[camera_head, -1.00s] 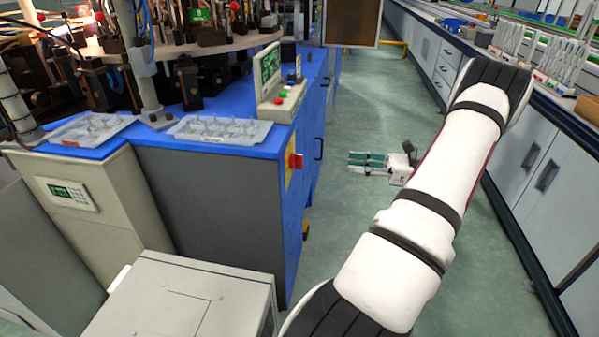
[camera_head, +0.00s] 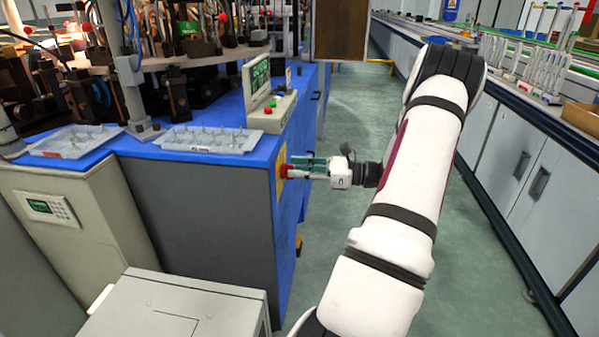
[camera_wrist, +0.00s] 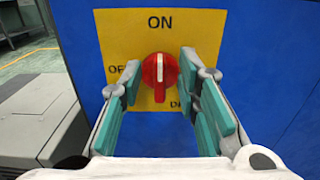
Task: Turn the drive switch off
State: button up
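The drive switch (camera_wrist: 160,76) is a red rotary knob with a white line on a yellow plate (camera_wrist: 120,40). The plate is on the blue side panel of the machine. The white line points up toward the "ON" label; "OFF" is at the left, partly hidden by a finger, and another label at lower right is mostly covered. In the head view the red switch (camera_head: 283,171) shows at the machine's edge. My gripper (camera_wrist: 160,95) is open, its teal-padded fingers on either side of the knob with gaps showing. In the head view my gripper (camera_head: 303,167) is level with the switch.
A blue-topped machine (camera_head: 235,163) carries two trays of small parts and a control box (camera_head: 268,108). A pale cabinet (camera_head: 180,305) stands low in front. White cabinets (camera_head: 500,150) line the right side. The green floor between them is clear.

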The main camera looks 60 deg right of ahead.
grip_shut()
jog(key=shift+a+n, duration=0.1)
jog(key=shift+n, duration=0.4)
jog(key=n, duration=0.6)
jog(key=shift+s+a+f+n+p, duration=0.15)
jog(key=shift+a+f+n+p, duration=0.05)
jog(key=shift+a+n+p, duration=0.1)
jog(key=n, duration=0.1)
jog(key=n+b, duration=0.1)
jog(key=n, duration=0.1)
jog(key=n+b, duration=0.1)
jog(key=n, duration=0.1)
jog(key=shift+s+a+f, duration=0.1)
jog(key=shift+a+f, duration=0.05)
jog(key=shift+f, duration=0.15)
jog(key=n+b, duration=0.2)
jog(key=n, duration=0.3)
jog(key=shift+f+b, duration=0.2)
jog(key=shift+b, duration=0.15)
jog(key=shift+n, duration=0.3)
